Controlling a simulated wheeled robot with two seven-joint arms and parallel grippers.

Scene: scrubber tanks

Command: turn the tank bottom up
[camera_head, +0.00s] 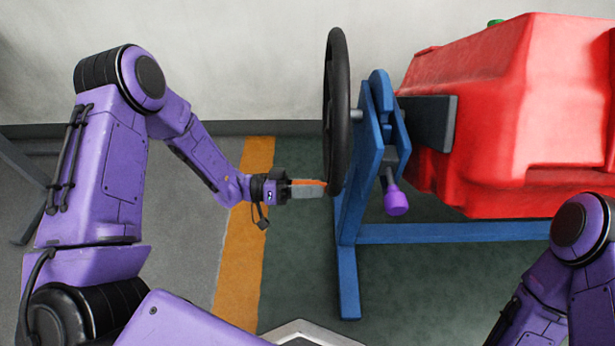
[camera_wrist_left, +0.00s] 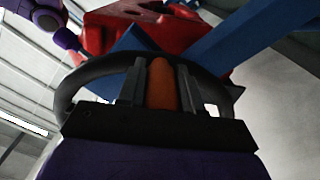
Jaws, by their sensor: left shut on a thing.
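The red tank (camera_head: 480,110) is held on a blue stand (camera_head: 348,225) on the right side of the head view, with a green cap (camera_head: 495,22) on top. A black handwheel (camera_head: 337,110) sits on the stand's left side. My left gripper (camera_head: 318,188) is at the lower part of the wheel rim, shut on an orange grip (camera_wrist_left: 163,85) that shows between its fingers in the left wrist view. A purple-knobbed pin (camera_head: 396,203) sticks out below the stand's bracket. My right gripper is out of view; only part of my right arm shows at the lower right.
A blue crossbar (camera_head: 450,233) runs low under the tank. A yellow-orange floor stripe (camera_head: 240,255) passes left of the stand. The grey wall (camera_head: 230,60) is behind.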

